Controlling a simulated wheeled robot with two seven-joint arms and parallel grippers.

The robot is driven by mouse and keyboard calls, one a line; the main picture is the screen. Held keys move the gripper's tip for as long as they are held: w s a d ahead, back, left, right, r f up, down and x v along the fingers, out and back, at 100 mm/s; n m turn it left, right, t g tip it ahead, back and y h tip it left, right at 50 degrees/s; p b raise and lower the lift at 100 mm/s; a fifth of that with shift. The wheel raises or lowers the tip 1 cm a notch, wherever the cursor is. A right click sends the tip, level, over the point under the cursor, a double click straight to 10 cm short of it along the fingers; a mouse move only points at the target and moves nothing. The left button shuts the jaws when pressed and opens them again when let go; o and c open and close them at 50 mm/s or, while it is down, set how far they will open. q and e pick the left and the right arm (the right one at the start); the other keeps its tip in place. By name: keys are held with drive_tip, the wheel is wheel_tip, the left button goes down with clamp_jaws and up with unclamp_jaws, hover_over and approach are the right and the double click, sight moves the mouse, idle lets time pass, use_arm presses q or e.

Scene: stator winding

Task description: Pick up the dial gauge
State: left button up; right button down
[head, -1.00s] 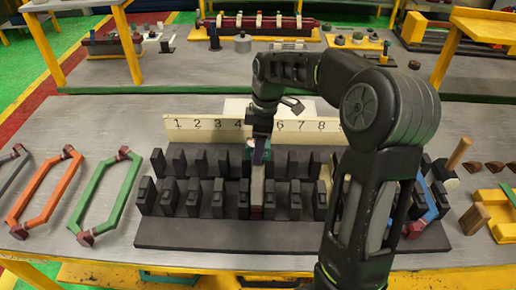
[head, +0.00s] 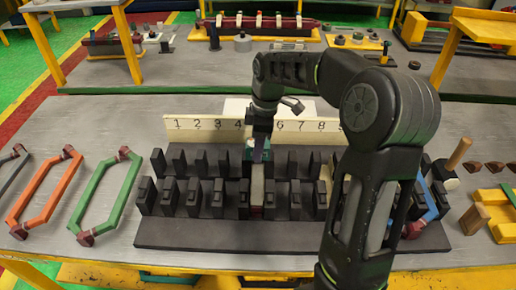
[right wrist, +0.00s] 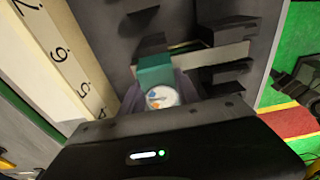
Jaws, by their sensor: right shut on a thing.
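The dial gauge (right wrist: 161,97) shows in the right wrist view as a teal block with a round white dial face. In the head view only a bit of its teal body (head: 247,156) shows behind my right gripper's fingers. My right gripper (head: 259,151) points down over the middle of the black slotted stator block (head: 290,236). Its fingers are shut on the gauge, one on each side of it in the wrist view. Whether the gauge touches the block is hidden. My left gripper is out of view.
A pale bar (head: 257,184) lies in the slot by the gauge. A cream number strip (head: 204,128) stands behind the block. Green (head: 106,195) and orange (head: 45,190) coils lie at left; a blue coil (head: 432,200) sits at the block's right end. Wooden parts (head: 474,218) lie at right.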

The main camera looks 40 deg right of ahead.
drive_tip(key=shift+r, duration=0.1)
wheel_tip(320, 180, up, 10)
drive_tip(key=shift+f+b, duration=0.1)
drive_tip(key=shift+b, duration=0.45)
idle(0.5)
drive_tip(key=shift+r+p, duration=2.5)
drive_tip(key=shift+r, duration=0.05)
drive_tip(key=shift+f, duration=0.1)
